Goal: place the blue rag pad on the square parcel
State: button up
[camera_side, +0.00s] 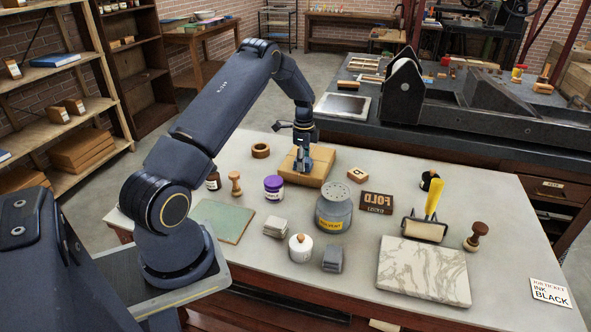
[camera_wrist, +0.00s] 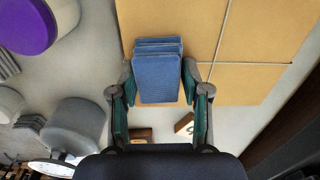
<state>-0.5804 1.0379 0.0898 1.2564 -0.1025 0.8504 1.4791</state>
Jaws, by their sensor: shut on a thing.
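The blue rag pad (camera_wrist: 158,78) is a small stack of blue cloth layers between my gripper's fingers in the wrist view. My gripper (camera_wrist: 158,95) is shut on it; in the side view my gripper (camera_side: 305,165) points down over the parcel. The square parcel (camera_side: 318,178) is a brown box tied with string, lying on the pale worktop. In the wrist view the parcel (camera_wrist: 262,40) spreads behind and beyond the pad. I cannot tell whether the pad touches the parcel's top. In the side view the fingers mostly hide the pad.
Grey pads (camera_side: 276,227), a white pot (camera_side: 300,247) and a marble slab (camera_side: 424,270) lie nearer the front.

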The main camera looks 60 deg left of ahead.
jog(key=o, duration=1.1)
notch_tip(320, 180, up, 13)
jog(key=s+d+r+n+t, duration=0.1)
jog(key=s+d+r+n, duration=0.15)
jog(key=d+r, duration=0.65)
jog(key=s+d+r+n+t, duration=0.2)
jog(key=s+d+r, duration=0.2)
jog(key=d+r, duration=0.45)
jog(key=s+d+f+n+t, duration=0.1)
jog(key=s+d+n, duration=0.3)
jog(key=s+d, duration=1)
jog(key=s+t, duration=0.1)
jog(key=s, duration=0.1)
jog(key=shift+s+f+t, duration=0.25)
jog(key=shift+s+t, duration=0.05)
